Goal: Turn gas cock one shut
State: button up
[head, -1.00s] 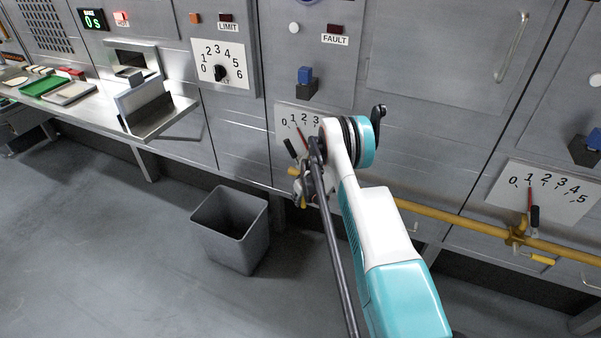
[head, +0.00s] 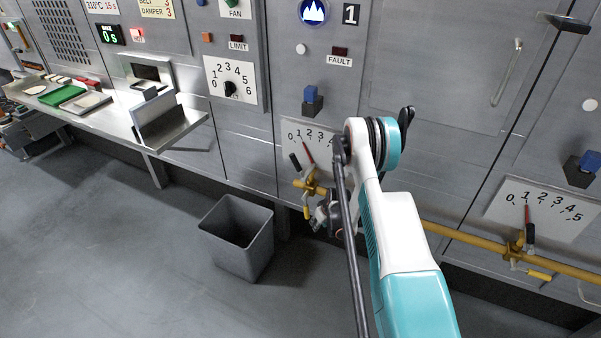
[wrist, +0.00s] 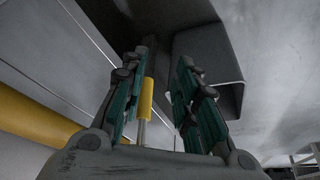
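A gas cock (head: 311,188) sits on the yellow pipe below a dial near the number 1 plate. Its yellow handle (head: 307,212) hangs downward in the head view. My gripper (head: 324,218) is just right of the handle, partly hidden by my arm. In the wrist view my gripper (wrist: 161,75) is open, with fingers apart. The yellow handle (wrist: 146,98) appears between the fingers, closer to the left one. I cannot tell whether it touches. A second gas cock (head: 515,250) on the right has its handle (head: 540,275) pointing right and slightly down.
A grey bin (head: 237,240) stands on the floor left of the gripper. The yellow pipe (head: 462,235) runs along the cabinet fronts. A metal counter (head: 110,118) is at the left. The floor at lower left is clear.

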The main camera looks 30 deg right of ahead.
jog(key=w+a+r, duration=0.1)
jog(key=a+r, duration=0.3)
jog(key=r, duration=0.9)
jog(key=w+a+r, duration=0.1)
jog(key=a+r, duration=0.2)
jog(key=r, duration=1.1)
jog(key=shift+a+r+t, duration=0.3)
jog(key=shift+a, duration=0.05)
jog(key=shift+c, duration=0.3)
